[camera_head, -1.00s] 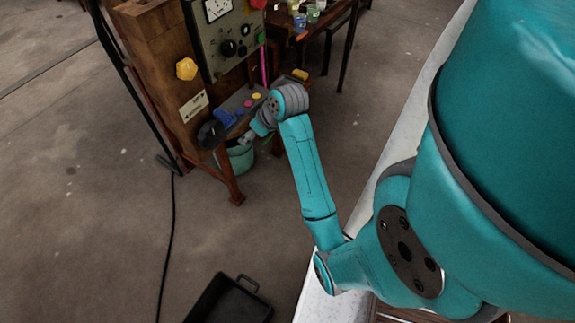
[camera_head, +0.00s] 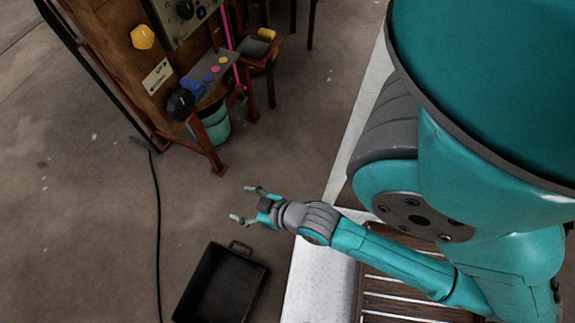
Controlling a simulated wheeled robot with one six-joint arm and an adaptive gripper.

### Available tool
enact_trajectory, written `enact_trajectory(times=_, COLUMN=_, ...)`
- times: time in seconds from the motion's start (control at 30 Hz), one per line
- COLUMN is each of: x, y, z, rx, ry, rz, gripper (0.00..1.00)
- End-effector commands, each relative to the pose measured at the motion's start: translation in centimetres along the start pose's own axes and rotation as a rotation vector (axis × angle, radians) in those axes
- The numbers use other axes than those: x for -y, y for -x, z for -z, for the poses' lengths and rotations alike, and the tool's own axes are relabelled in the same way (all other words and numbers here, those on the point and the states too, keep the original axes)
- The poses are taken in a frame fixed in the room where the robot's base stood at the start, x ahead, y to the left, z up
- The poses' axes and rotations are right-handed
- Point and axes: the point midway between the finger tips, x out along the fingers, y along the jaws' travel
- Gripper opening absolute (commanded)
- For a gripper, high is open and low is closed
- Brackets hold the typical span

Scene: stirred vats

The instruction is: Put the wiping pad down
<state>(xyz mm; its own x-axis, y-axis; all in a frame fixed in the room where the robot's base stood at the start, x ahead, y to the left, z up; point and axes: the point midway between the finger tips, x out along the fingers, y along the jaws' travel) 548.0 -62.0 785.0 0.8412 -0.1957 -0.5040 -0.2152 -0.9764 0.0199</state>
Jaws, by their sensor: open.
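My gripper (camera_head: 246,205) is open, with its two fingers spread apart and nothing visible between them. It is over the bare floor, in front of the wooden bench and up and right of a black tray in the picture. A small yellow block (camera_head: 267,34), which may be the wiping pad, lies on a small grey-topped stand (camera_head: 259,48) right of the bench. It is well apart from my gripper and too small to identify surely.
The black tray (camera_head: 208,292) is on the floor. A cable (camera_head: 158,230) runs at left.

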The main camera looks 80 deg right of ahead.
Motion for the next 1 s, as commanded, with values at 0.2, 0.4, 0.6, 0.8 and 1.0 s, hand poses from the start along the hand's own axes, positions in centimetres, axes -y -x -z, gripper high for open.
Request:
enact_trajectory(times=0.2, x=2.1, y=7.4, z=-0.4, rx=-0.103, ry=0.037, rz=0.077, gripper=0.72)
enact_trajectory(times=0.4, x=2.9, y=13.3, z=0.8, rx=-0.199, ry=0.059, rz=0.156, gripper=0.72)
enact_trajectory(times=0.6, x=3.2, y=16.3, z=1.8, rx=-0.250, ry=0.067, rz=0.203, gripper=0.72)
enact_trajectory(times=0.8, x=3.2, y=16.7, z=2.0, rx=-0.260, ry=0.066, rz=0.210, gripper=0.72)
enact_trajectory(times=1.0, x=3.2, y=16.6, z=2.0, rx=-0.259, ry=0.066, rz=0.209, gripper=0.72)
